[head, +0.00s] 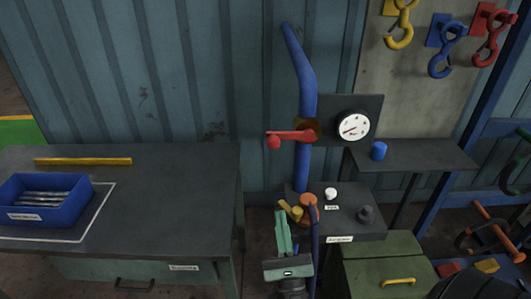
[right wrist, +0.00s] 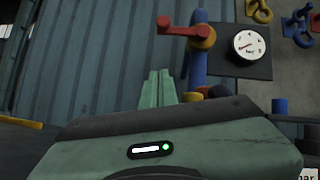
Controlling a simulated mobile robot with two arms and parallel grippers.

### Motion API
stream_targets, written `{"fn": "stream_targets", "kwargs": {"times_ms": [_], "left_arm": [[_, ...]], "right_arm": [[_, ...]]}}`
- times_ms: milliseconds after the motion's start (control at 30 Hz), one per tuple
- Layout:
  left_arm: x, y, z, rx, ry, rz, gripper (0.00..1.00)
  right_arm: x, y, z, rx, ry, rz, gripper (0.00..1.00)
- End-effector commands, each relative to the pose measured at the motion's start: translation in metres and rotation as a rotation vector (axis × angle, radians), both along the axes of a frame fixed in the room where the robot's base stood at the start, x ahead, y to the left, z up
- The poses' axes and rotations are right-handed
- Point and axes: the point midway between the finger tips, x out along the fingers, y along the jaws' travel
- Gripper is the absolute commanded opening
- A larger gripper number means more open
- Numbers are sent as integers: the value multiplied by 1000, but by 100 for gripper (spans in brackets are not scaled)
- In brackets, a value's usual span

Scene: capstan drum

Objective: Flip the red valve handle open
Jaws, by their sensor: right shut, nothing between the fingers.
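The red valve handle (head: 290,135) sits on a blue vertical pipe (head: 303,95) and points left, roughly level, with a round red knob at its left end. The right wrist view shows the handle (right wrist: 185,31) above and beyond the fingers. My right gripper (head: 283,215) is below the handle, clear of it, with its green fingers pointing up. Its fingers (right wrist: 158,74) are together with nothing between them. My left gripper is in neither view.
A pressure gauge (head: 353,126) is right of the pipe. A dark box (head: 362,226) with orange and yellow fittings, a white knob and a black knob stands beside my right gripper. A workbench (head: 180,185) with a blue tray (head: 78,205) is at left. A blue cup (head: 379,151) stands on a shelf.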

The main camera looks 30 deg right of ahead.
Motion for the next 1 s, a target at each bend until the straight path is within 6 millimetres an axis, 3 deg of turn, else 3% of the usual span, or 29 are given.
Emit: {"fn": "stream_targets", "kwargs": {"times_ms": [100, 567, 1000], "left_arm": [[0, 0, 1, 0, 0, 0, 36], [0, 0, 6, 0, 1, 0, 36], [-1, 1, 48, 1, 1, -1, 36]], "right_arm": [[-6, -5, 14, 51, -58, 14, 0], [-1, -7, 21, 58, -68, 18, 0], [60, -35, 78, 57, -69, 16, 0]]}}
